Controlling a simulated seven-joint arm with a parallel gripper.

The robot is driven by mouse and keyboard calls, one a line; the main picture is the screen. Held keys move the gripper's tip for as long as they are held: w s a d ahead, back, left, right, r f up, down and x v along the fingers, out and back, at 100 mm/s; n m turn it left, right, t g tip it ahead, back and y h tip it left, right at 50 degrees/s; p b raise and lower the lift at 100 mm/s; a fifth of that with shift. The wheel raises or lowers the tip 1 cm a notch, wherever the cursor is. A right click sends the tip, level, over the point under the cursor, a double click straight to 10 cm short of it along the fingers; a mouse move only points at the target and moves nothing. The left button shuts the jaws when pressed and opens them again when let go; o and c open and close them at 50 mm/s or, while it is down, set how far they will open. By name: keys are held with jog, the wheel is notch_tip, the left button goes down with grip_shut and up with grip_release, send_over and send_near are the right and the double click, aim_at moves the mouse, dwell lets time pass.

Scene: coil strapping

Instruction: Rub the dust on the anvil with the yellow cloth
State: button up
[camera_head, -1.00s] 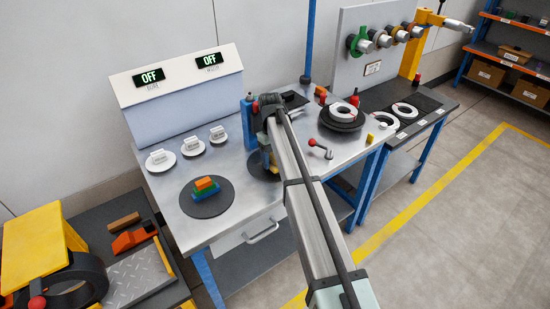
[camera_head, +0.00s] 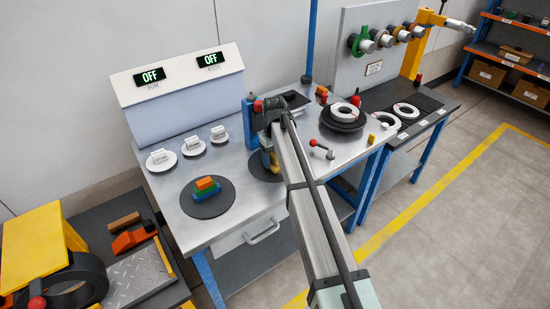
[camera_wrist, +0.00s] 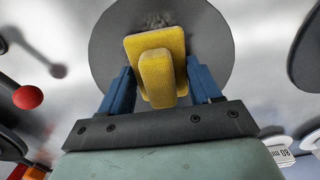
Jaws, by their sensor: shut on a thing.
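The yellow cloth (camera_wrist: 160,75), a flat pad with a raised block on its back, is held between the blue fingers of my gripper (camera_wrist: 160,88) in the wrist view. Behind it is a dark round disc (camera_wrist: 108,38), seemingly the anvil. A grey, speckled dust patch (camera_wrist: 160,18) shows on the disc just past the cloth's far edge. The cloth overlaps the disc; I cannot tell whether it touches it.
A second dark disc (camera_head: 226,203) with stacked coloured blocks lies to the left on the metal bench. Several white labelled discs (camera_head: 193,146) stand behind it. A red-knobbed lever (camera_head: 318,144) and a black stand with a white ring (camera_head: 343,113) are to the right.

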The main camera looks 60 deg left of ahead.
jog(key=shift+d, duration=2.75)
jog(key=shift+r, duration=0.1)
jog(key=shift+r, duration=2.9)
notch_tip(320, 180, up, 3)
jog(key=shift+f, duration=0.1)
jog(key=shift+w, duration=0.1)
